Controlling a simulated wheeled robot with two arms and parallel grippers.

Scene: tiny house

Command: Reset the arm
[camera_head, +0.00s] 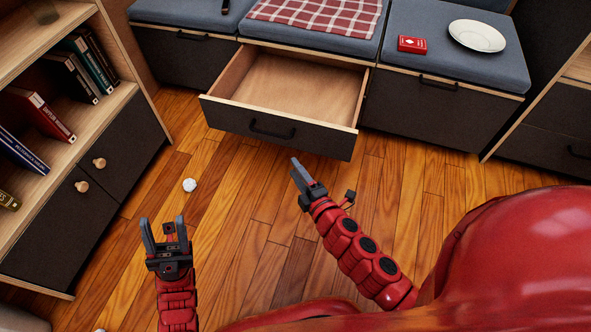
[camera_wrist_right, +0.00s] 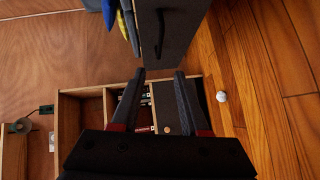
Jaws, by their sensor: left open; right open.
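My left gripper (camera_head: 165,226) is at the lower left of the head view, above the wooden floor, with its two fingers apart and nothing between them. My right gripper (camera_head: 300,172) is near the middle, in front of the open drawer (camera_head: 268,138) and apart from it in the picture. In the right wrist view, the fingers of my right gripper (camera_wrist_right: 159,76) are apart and empty. My red right arm (camera_head: 360,255) reaches in from the lower right.
The pulled-out drawer looks empty and juts from the cushioned bench (camera_head: 425,42). A plate (camera_head: 477,36), a red card box (camera_head: 412,44) and a checkered cloth (camera_head: 318,15) lie on top. A bookshelf (camera_head: 88,150) stands left. A small white ball (camera_head: 189,185) lies on the floor (camera_head: 270,215).

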